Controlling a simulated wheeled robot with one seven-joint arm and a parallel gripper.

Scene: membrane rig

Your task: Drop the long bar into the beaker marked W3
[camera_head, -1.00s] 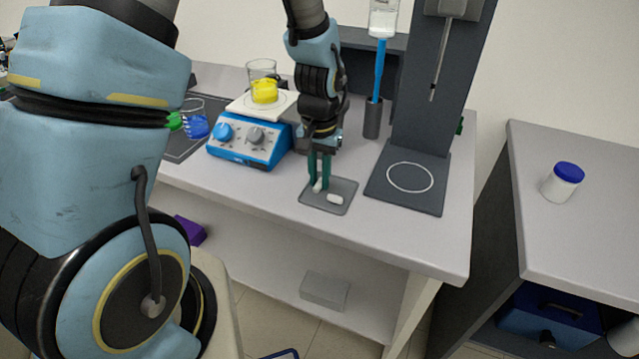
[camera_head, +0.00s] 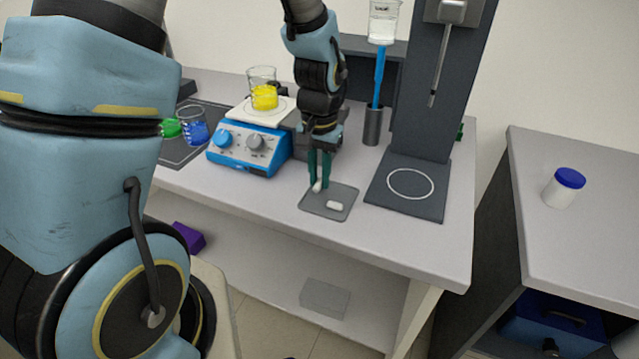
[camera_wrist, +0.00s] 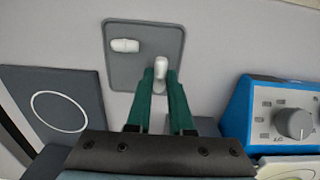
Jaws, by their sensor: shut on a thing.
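My gripper (camera_head: 319,182) has its green fingers shut on one white bar (camera_wrist: 160,68), at the left part of a small grey tray (camera_head: 312,205). Whether that bar still touches the tray I cannot tell. A second white bar (camera_head: 334,205) lies on the tray to its right; it also shows in the wrist view (camera_wrist: 125,45). Which bar is longer is unclear, as the fingers partly cover the held one. Beakers show yellow liquid (camera_head: 264,97), blue liquid (camera_head: 194,132), green liquid (camera_head: 170,128), and clear contents (camera_head: 383,22) high up with a dark, unreadable mark.
The yellow beaker stands on a blue hotplate stirrer (camera_head: 245,148) left of my gripper. A dark stand (camera_head: 408,187) with a white ring is to the right. A blue rod (camera_head: 379,77) rises from a grey holder (camera_head: 373,127). A blue-capped jar (camera_head: 564,188) stands on the right bench.

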